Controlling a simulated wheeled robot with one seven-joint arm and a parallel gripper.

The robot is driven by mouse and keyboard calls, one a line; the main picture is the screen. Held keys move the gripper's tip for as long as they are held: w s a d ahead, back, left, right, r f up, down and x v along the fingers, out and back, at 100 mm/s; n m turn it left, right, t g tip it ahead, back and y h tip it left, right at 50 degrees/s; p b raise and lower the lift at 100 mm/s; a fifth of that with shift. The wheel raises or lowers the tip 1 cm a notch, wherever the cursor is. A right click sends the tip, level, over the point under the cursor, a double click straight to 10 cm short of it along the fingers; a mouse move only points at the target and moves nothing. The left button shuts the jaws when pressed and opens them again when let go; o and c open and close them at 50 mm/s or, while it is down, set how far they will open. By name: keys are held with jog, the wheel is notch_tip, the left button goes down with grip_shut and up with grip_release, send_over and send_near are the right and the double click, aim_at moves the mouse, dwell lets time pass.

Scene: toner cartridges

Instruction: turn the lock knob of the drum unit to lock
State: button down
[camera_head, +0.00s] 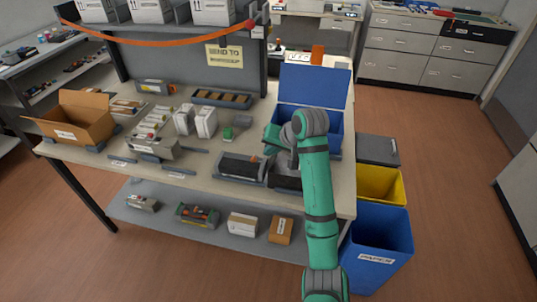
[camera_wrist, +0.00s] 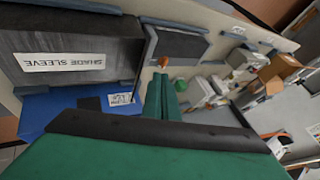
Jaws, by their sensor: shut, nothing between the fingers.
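A dark grey unit in a grey cradle, which looks like the drum unit (camera_head: 238,166), lies near the front edge of the bench. It also shows at the top of the wrist view (camera_wrist: 182,44). A small orange and pale part at its end, apparently the lock knob (camera_wrist: 163,62), stands just beyond my fingertips; an orange spot (camera_head: 254,158) shows there in the head view. My gripper (camera_wrist: 161,78) is shut and empty, its green fingers together and seemingly apart from the knob. The knob's exact angle is too small to tell.
A dark box labelled SHADE SLEEVE (camera_wrist: 95,75) stands close to the left of my fingers in the wrist view. An open blue box (camera_head: 333,130) stands at the bench's right end. A small green block (camera_head: 228,134), white cartridges (camera_head: 205,122) and a cardboard box (camera_head: 85,120) are further left.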

aim_at(256, 160)
jog(key=x, duration=0.9)
jog(key=shift+w+a+f, duration=0.1)
jog(key=shift+f, duration=0.1)
